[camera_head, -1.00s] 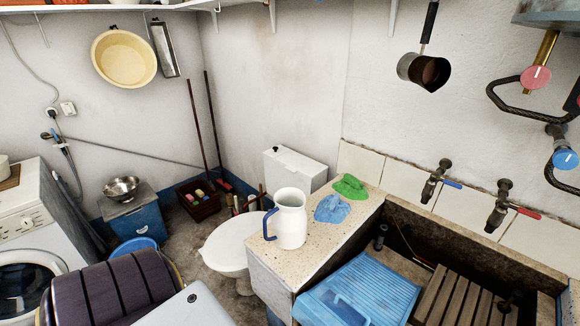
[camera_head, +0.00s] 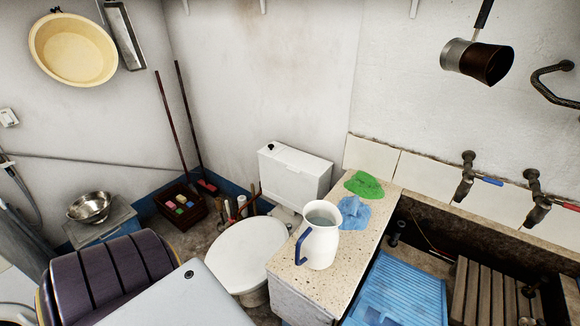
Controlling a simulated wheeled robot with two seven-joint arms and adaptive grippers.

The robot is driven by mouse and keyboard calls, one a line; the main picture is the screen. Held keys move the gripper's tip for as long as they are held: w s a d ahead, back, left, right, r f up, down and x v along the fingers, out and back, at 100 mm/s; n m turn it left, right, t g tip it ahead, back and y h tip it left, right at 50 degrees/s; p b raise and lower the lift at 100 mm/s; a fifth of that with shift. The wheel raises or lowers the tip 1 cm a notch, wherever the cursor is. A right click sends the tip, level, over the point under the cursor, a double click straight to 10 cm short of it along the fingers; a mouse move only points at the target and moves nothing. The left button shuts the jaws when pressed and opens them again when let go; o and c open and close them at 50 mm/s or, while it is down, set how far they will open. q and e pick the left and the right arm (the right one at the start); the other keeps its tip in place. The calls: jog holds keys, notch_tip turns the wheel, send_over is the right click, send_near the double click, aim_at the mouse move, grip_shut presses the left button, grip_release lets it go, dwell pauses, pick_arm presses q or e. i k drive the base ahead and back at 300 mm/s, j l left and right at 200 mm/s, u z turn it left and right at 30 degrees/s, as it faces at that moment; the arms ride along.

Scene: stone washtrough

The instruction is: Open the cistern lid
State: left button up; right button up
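The white cistern (camera_head: 296,180) stands against the back wall behind the toilet, in the middle of the head view. Its lid (camera_head: 300,160) lies flat on top, shut, with a small dark button near its left end. The toilet (camera_head: 250,256) stands in front of it with its white seat cover down. The stone counter with the jug stands to the right of the toilet and close to the cistern's right side. Neither of my grippers shows in the view.
A white jug (camera_head: 321,236) with a blue handle stands on the counter (camera_head: 288,262), with a blue cloth (camera_head: 353,213) and a green cloth (camera_head: 364,185) behind it. A crate (camera_head: 181,208) and long poles stand left of the cistern. The trough holds a blue washboard (camera_head: 400,290).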

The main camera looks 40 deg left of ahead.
aim_at(296, 161)
jog(key=k+j+z, duration=0.1)
jog(key=j, duration=0.35)
jog(key=k+j+z, duration=0.1)
jog(key=j, duration=0.35)
jog(key=k+j+z, duration=0.1)
jog(key=j, duration=0.35)
